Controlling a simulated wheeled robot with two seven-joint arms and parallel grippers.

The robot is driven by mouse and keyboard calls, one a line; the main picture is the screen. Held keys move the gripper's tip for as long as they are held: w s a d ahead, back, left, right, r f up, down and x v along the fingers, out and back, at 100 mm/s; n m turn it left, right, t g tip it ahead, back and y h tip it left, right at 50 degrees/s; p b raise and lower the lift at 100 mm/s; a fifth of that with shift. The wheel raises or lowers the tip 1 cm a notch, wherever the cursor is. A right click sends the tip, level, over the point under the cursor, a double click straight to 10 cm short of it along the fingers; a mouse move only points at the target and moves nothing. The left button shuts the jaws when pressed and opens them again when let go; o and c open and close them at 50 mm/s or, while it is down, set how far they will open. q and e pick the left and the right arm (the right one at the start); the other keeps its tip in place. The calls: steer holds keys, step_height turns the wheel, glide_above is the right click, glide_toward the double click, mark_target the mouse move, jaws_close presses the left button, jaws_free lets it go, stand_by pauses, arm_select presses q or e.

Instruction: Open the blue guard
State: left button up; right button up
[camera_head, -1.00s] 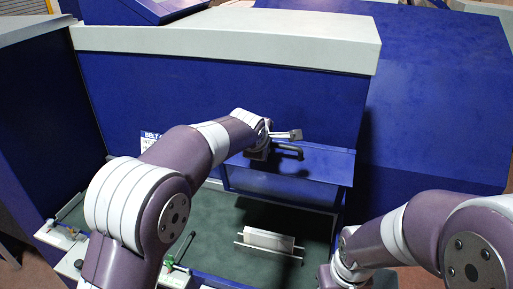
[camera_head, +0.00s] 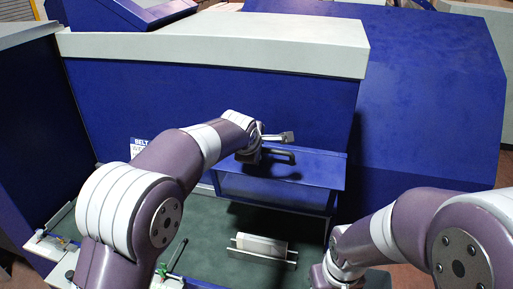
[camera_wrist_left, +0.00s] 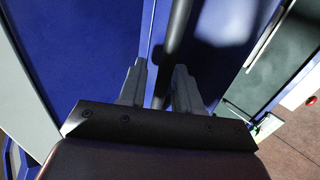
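The blue guard (camera_head: 318,172) is a box-like cover with a flat top and a lower front panel, set against the blue machine wall. It looks closed. A dark bar handle (camera_head: 283,153) stands on its top; it also shows in the left wrist view (camera_wrist_left: 178,30). My left gripper (camera_head: 284,137) is at the handle. In the left wrist view its two fingers (camera_wrist_left: 160,72) are apart, with the bar running between them, nearer the right finger. A gap shows on the left side, and firm contact cannot be seen. My right gripper is out of view; only its arm shows at the lower right.
A dark green work surface (camera_head: 210,234) lies below the guard, with a pale block on rods (camera_head: 262,246). A green-based lever (camera_head: 170,267) stands at the lower left. Blue machine walls with a pale top edge (camera_head: 210,38) close off the back.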

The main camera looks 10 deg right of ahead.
arm_select(q)
steer(key=shift+s+a+r+b, duration=0.1)
steer(key=shift+s+b, duration=0.1)
steer(key=shift+b, duration=0.15)
steer(key=b+v, duration=0.3)
steer(key=v, duration=0.2)
steer(key=shift+s+a+r, duration=0.1)
steer(key=shift+s+r, duration=0.05)
steer(key=shift+s, duration=0.1)
steer(key=b+v, duration=0.2)
steer(key=v, duration=0.4)
steer(key=shift+r, duration=0.25)
